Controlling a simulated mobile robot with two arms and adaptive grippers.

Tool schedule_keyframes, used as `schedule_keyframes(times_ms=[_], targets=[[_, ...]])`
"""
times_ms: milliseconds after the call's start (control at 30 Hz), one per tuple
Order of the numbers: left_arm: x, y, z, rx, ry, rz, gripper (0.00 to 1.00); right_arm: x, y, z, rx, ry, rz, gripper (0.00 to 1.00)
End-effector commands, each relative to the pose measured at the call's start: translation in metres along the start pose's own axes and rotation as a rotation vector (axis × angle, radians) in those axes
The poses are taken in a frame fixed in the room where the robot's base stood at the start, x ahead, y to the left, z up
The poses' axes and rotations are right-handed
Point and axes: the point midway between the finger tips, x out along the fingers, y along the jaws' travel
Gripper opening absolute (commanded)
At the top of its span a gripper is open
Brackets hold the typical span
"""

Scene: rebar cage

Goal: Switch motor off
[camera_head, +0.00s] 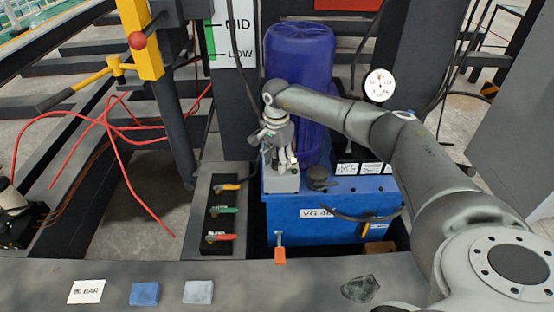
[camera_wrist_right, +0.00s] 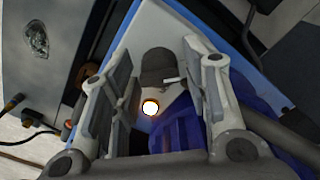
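The purple-blue motor (camera_head: 300,75) stands upright on a blue tank (camera_head: 285,220); the motor also shows in the right wrist view (camera_wrist_right: 185,130). My right gripper (camera_head: 284,160) points down beside the motor's lower left, over a small grey box (camera_head: 283,183) on the tank. In the right wrist view my gripper's fingers (camera_wrist_right: 158,90) are spread apart with nothing gripped. A glowing round white light or button (camera_wrist_right: 150,107) and a black cap (camera_wrist_right: 160,67) show between them. Contact with the box cannot be told. My left gripper is out of view.
Several colored valve levers (camera_head: 222,212) sit left of the tank. A black cap (camera_head: 320,178) and a round gauge (camera_head: 379,85) are near my right arm. Red cables (camera_head: 110,125) hang at left. A dark beam (camera_head: 230,272) crosses the front, holding blue and grey blocks.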

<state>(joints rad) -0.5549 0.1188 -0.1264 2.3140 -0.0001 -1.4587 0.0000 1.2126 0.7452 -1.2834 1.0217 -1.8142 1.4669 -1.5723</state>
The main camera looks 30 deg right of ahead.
Motion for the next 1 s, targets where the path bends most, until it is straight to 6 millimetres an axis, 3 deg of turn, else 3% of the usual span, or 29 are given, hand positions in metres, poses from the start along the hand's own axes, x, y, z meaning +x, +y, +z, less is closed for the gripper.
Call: schedule_keyframes(times_ms=[300,433,800,1000], targets=[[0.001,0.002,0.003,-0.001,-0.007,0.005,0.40,0.000,0.000,0.000,0.002,0.000,0.000,0.53],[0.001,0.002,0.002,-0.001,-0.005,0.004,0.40,-0.010,-0.001,0.000,0.002,0.000,-0.001,0.53],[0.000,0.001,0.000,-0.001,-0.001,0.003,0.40,-0.084,-0.001,0.000,0.002,0.001,-0.004,0.53],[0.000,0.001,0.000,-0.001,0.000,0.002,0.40,-0.112,-0.001,0.000,0.002,0.000,-0.001,0.53]])
